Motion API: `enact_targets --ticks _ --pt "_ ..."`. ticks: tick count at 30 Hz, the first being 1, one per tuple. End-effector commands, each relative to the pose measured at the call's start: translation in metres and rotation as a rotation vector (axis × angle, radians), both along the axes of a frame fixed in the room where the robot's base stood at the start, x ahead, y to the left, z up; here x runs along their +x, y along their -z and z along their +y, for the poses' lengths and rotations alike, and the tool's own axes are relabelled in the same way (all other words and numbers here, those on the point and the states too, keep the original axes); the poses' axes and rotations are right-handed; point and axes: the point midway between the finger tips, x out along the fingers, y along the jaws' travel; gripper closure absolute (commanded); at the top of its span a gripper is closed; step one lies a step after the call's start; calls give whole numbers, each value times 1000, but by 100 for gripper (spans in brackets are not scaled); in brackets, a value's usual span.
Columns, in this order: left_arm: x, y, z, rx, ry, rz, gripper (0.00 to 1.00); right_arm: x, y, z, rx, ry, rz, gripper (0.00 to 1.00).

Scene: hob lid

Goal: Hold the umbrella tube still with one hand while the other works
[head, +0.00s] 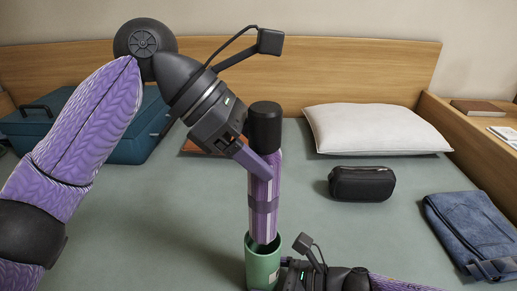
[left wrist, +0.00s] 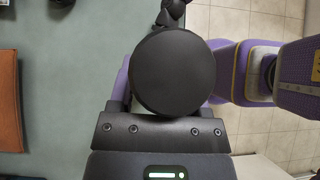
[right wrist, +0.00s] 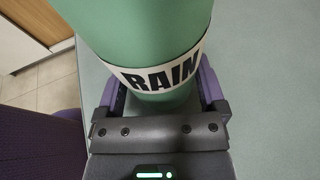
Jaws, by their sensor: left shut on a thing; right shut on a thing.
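The green umbrella tube (head: 262,262) stands at the bottom centre of the head view. In the right wrist view the tube (right wrist: 140,40) bears a white band reading "RAIN". My right gripper (right wrist: 165,97) is shut around the tube at that band. A folded umbrella (head: 263,205), purple and white striped with a black handle (head: 264,125), is upright with its lower end at the tube's mouth. My left gripper (head: 262,170) is shut on the umbrella just below the handle. In the left wrist view the handle's round black end (left wrist: 174,72) hides the fingertips.
A white pillow (head: 372,130), a black pouch (head: 361,184) and folded jeans (head: 472,232) lie on the bed's right side. A blue case (head: 130,135) and a partly hidden brown item (head: 200,147) are at the left. The bed between is clear.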

Motion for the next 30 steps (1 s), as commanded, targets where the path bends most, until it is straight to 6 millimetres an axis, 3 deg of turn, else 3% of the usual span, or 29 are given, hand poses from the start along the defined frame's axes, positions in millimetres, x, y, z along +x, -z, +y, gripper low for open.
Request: enact_targets --ticks 30 --pt "0 26 0 -1 0 0 100 0 0 0 0 0 0 58"
